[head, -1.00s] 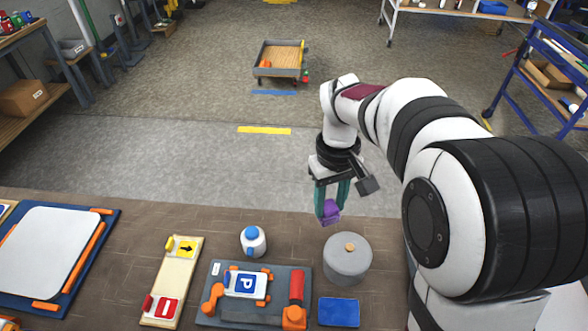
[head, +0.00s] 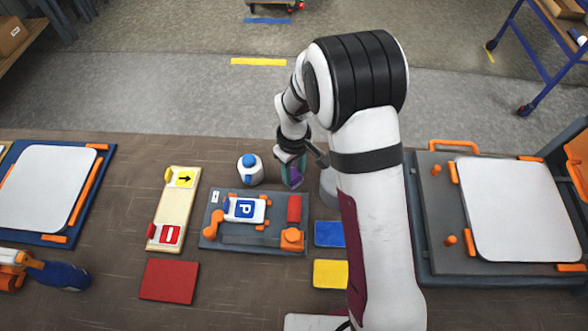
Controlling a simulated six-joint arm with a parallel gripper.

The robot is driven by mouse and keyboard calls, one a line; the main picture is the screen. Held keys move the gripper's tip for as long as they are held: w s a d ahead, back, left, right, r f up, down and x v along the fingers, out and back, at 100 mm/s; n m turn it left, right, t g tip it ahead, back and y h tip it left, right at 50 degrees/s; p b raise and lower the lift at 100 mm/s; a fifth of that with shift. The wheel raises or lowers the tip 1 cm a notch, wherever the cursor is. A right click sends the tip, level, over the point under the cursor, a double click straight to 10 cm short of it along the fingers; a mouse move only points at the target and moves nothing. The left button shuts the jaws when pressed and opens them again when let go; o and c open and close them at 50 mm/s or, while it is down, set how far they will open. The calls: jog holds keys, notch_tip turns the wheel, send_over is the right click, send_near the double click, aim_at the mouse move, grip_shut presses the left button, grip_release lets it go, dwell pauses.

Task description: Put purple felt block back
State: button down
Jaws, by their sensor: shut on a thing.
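The purple felt block (head: 295,181) is a small purple shape between the teal fingers of my gripper (head: 292,172). My gripper is shut on it, pointing down over the far part of the bench. The block is partly hidden by the fingers. I cannot tell whether it touches the bench. The grey round container (head: 327,188) stands just right of the gripper and is mostly hidden behind my arm.
A grey fixture (head: 230,243) with a blue P sign (head: 245,209) lies in front of the gripper. Blue (head: 328,234), yellow (head: 330,274) and red (head: 169,280) flat pads lie nearby. A sign board (head: 165,215) lies left. A large white-panelled frame (head: 520,210) fills the right.

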aim_at(294, 175)
jog(key=shift+f, duration=0.15)
jog(key=shift+c, duration=2.3)
grip_release()
notch_tip(294, 175, up, 12)
jog(key=r, duration=0.1)
jog(key=s+d+r+m, duration=0.3)
jog(key=s+d, duration=0.1)
jog(key=s, duration=0.1)
jog(key=s+d+r+m+y, duration=0.1)
jog(key=s+m, duration=0.4)
jog(key=s, duration=0.5)
jog(key=s+d+r+m, duration=0.2)
jog(key=s+d+m, duration=0.2)
jog(key=s, duration=0.6)
jog(key=m, duration=0.2)
jog(key=shift+d+r+m+y, duration=0.15)
jog(key=shift+m+y, duration=0.15)
jog(key=shift+y, duration=0.1)
